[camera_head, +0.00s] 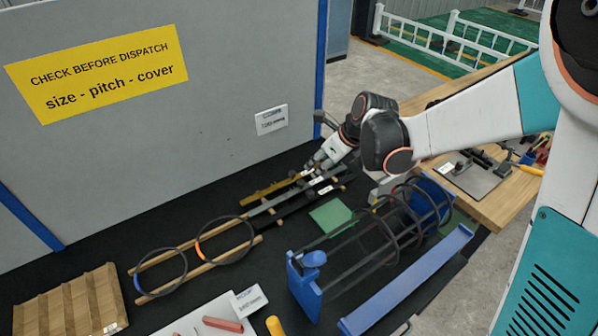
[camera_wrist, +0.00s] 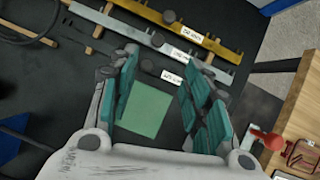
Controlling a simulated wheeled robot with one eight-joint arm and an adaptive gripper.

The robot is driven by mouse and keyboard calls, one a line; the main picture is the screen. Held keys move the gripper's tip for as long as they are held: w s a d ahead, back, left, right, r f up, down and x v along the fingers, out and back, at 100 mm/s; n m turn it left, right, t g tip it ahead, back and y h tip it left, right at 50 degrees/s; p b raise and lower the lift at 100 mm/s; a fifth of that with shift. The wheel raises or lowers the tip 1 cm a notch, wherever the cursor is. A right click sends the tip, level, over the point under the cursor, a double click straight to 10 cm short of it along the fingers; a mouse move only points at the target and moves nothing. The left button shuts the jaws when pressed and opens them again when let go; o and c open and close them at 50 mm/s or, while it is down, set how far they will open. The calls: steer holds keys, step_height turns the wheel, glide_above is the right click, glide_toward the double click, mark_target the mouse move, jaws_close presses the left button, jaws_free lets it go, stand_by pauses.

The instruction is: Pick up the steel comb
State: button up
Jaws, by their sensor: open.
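Three notched combs lie side by side on the black table top, each with a dark round knob and a white label too small to read surely. One is yellow (camera_wrist: 150,12). The middle, grey one looks like the steel comb (camera_wrist: 112,24); in the head view the grey comb (camera_head: 268,205) lies just in front of the yellow one. The third, a darker comb (camera_wrist: 205,88), is nearest my gripper and partly hidden by my fingers. My gripper (camera_wrist: 157,65) is open and empty, its fingers above the dark and grey combs. In the head view my gripper (camera_head: 318,163) is over the combs' right part.
A green plate (camera_head: 332,215) lies in front of the combs. A rebar cage on a blue stand (camera_head: 305,285) is at front right. Two dark hoops (camera_head: 160,277) rest on wooden strips at left. A grey panel (camera_head: 180,150) rises behind. A wooden bench (camera_head: 500,200) is at right.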

steer(key=b, duration=0.2)
glide_above(302, 182)
steer(key=s+d, duration=0.2)
step_height(302, 182, down, 8)
steer(key=shift+b+x, duration=1.05)
steer(key=shift+x, duration=1.4)
steer(key=shift+s, duration=0.1)
steer(key=shift+c, duration=0.5)
jaws_close()
